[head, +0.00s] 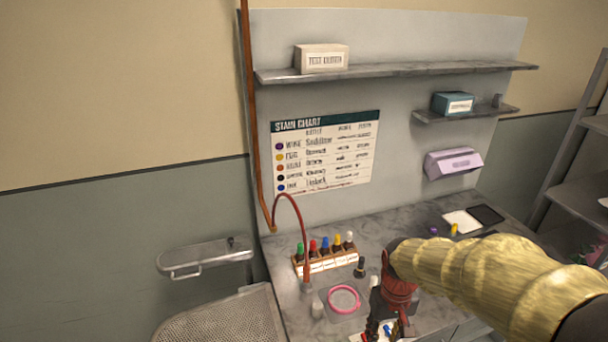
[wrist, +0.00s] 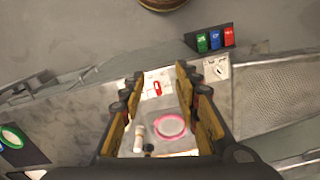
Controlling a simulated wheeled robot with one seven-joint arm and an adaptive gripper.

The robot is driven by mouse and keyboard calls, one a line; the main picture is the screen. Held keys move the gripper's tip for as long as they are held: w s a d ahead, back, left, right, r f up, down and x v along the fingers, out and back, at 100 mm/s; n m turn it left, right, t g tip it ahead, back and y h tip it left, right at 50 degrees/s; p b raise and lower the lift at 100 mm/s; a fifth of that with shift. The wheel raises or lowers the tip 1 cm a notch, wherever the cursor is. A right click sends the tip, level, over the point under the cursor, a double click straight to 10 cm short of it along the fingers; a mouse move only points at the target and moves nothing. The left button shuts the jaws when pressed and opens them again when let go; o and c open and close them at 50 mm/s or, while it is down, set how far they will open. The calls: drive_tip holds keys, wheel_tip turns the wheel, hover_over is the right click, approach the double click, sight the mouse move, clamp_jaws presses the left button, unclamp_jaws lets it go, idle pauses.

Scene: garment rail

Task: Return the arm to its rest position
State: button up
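My arm, in a gold padded sleeve, reaches in from the right in the head view. My gripper (head: 388,328) points down over the front of the marble counter (head: 400,225). In the wrist view my gripper (wrist: 158,80) shows its two fingers spread wide, with nothing held between them. Below and between the fingers lie a pink ring (wrist: 171,124) on a clear tray, a small pale bottle (wrist: 139,138) and a small red item (wrist: 157,87). The gap between the fingertips and the counter is hard to judge.
A wooden rack (head: 328,260) of colour-capped bottles stands left of my gripper, with a dark bottle (head: 360,267) beside it. A red curved hose (head: 299,215) rises at left. Shelves (head: 390,72) hang above; a metal rack (head: 580,180) stands at right.

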drive_tip(key=s+r+m+t+b, duration=0.1)
drive_tip(key=s+r+t+b, duration=0.4)
drive_tip(key=s+r, duration=0.7)
drive_tip(key=shift+s+r+t, duration=0.3)
drive_tip(key=shift+t, duration=0.2)
drive_tip(key=shift+c, duration=0.5)
idle(0.7)
